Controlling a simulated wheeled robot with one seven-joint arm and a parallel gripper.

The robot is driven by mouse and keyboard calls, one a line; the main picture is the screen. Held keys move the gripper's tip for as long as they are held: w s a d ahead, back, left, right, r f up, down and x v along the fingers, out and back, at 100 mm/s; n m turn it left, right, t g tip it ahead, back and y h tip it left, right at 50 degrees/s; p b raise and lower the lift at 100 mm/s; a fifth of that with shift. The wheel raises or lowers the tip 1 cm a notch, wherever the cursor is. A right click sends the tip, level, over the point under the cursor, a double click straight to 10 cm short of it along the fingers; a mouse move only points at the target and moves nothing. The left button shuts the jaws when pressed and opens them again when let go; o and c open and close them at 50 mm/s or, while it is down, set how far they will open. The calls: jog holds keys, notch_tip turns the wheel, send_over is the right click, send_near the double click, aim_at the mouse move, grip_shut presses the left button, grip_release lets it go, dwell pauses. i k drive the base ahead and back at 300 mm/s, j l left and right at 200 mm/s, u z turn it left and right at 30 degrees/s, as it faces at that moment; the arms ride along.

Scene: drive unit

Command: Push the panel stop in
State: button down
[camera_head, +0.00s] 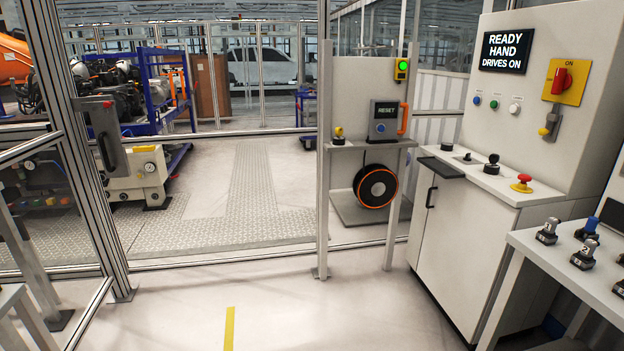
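The panel stop (522,183) is a red mushroom button on a yellow base. It sits on the sloped top of the grey control cabinet (462,258) at the right in the head view. Its red cap stands above the yellow base; I cannot tell from here whether it is pressed. The screen (507,50) above reads "READY HAND DRIVES ON". My gripper is not in view, and nothing touches the button.
A red rotary switch (562,80) on a yellow plate is on the cabinet's upright face. A bench with several small devices (583,254) stands at the right front. A post stand with a RESET box (384,120) is left of the cabinet. The floor (290,310) in front is clear.

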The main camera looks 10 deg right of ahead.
aim_at(524, 178)
jog(key=i+z, duration=0.1)
jog(key=i, duration=0.75)
jog(key=i+j+z, duration=0.15)
jog(key=i, duration=0.7)
jog(key=i+l+z, duration=0.1)
jog(key=i+z, duration=0.65)
jog(key=i+j+z, duration=0.15)
jog(key=i+z, duration=0.2)
jog(key=z, duration=0.45)
jog(key=k, duration=0.05)
